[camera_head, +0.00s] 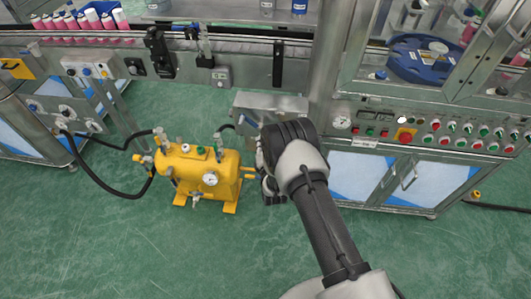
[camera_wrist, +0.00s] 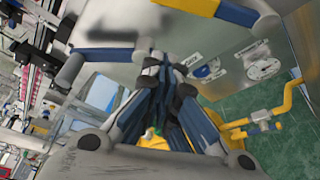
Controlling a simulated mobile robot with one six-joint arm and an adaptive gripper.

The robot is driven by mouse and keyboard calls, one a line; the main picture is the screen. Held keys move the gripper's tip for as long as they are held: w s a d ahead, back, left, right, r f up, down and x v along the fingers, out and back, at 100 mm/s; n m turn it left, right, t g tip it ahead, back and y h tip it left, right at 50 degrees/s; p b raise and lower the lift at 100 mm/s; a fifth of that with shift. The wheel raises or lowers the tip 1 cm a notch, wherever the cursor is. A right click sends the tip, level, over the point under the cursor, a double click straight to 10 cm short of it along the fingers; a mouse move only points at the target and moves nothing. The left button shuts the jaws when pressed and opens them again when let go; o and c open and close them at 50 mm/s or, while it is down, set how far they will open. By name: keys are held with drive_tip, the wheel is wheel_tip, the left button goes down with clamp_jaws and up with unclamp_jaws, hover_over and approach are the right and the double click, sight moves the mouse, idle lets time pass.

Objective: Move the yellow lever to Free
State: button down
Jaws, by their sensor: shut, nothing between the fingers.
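My gripper (camera_wrist: 168,72) is shut and empty in the wrist view, its fingers together in front of a grey metal panel (camera_wrist: 225,45). In the head view my gripper (camera_head: 268,185) hangs low beside the yellow tank, partly hidden by my arm. A yellow bar with a blue section (camera_wrist: 190,5) crosses the top of the wrist view, cut off by the edge. It may be the yellow lever, but I cannot tell for sure. The panel bears small labels, a blue round part (camera_wrist: 207,71) and a round plate (camera_wrist: 263,69). The label text is unreadable, so the lever setting is unclear.
A yellow tank (camera_head: 187,178) with gauges and black hoses stands on the green floor left of my gripper. A grey box (camera_head: 270,104) is behind it. A yellow pipe with a valve (camera_wrist: 262,116) is at right in the wrist view. The front floor is clear.

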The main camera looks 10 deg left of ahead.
drive_tip(key=d, duration=0.1)
drive_tip(key=d+r, duration=0.1)
drive_tip(key=w+d, duration=0.1)
drive_tip(key=shift+d+r, duration=0.15)
drive_tip(key=shift+r, duration=0.25)
drive_tip(key=shift+s+r, duration=0.1)
